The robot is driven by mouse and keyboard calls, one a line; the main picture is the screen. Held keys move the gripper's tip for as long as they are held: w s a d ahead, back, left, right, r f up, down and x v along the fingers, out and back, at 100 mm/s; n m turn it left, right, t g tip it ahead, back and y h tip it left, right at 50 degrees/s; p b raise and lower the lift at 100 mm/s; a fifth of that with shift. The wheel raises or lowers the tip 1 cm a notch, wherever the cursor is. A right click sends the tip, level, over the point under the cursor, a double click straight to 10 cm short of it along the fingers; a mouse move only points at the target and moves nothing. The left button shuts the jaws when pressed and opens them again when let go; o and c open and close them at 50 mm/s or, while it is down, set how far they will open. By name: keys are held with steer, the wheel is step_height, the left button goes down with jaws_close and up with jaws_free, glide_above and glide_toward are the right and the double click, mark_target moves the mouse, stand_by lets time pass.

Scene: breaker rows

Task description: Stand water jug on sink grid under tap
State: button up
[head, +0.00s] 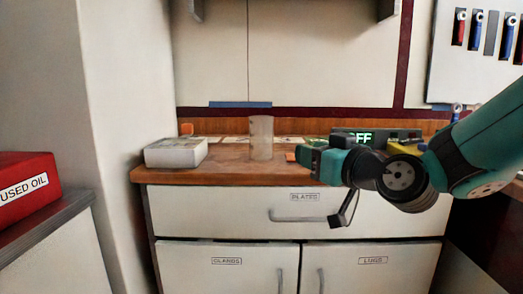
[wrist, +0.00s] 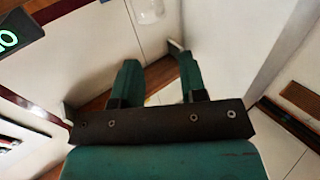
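A pale translucent cylindrical vessel (head: 261,138), which may be the water jug, stands upright on the wooden counter. It also shows, cut off, at the top edge of the wrist view (wrist: 148,10). My gripper (head: 304,155) is at the right of the vessel in the head view, apart from it. In the wrist view my gripper (wrist: 157,66) has its two teal fingers spread, with nothing between them. I cannot make out a sink, a grid or a tap in either view.
A white box-like block (head: 176,153) lies at the counter's left end. A dark box with green lit letters (head: 362,137) stands behind my arm. The wooden counter (head: 228,172) is bare in front of the vessel. A red "USED OIL" box (head: 25,190) sits at far left.

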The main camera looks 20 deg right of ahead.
steer(key=p, duration=1)
glide_toward(261, 139)
steer(key=x, duration=0.4)
steer(key=shift+w+d+r, duration=0.25)
steer(key=shift+d+r, duration=0.05)
steer(key=shift+r, duration=0.05)
steer(key=p+x, duration=0.2)
steer(key=x, duration=0.1)
steer(key=p+x, duration=0.1)
steer(key=shift+w+a+r, duration=0.1)
steer(key=shift+w+a, duration=0.2)
steer(key=shift+a, duration=0.1)
steer(key=shift+w, duration=0.25)
jaws_close()
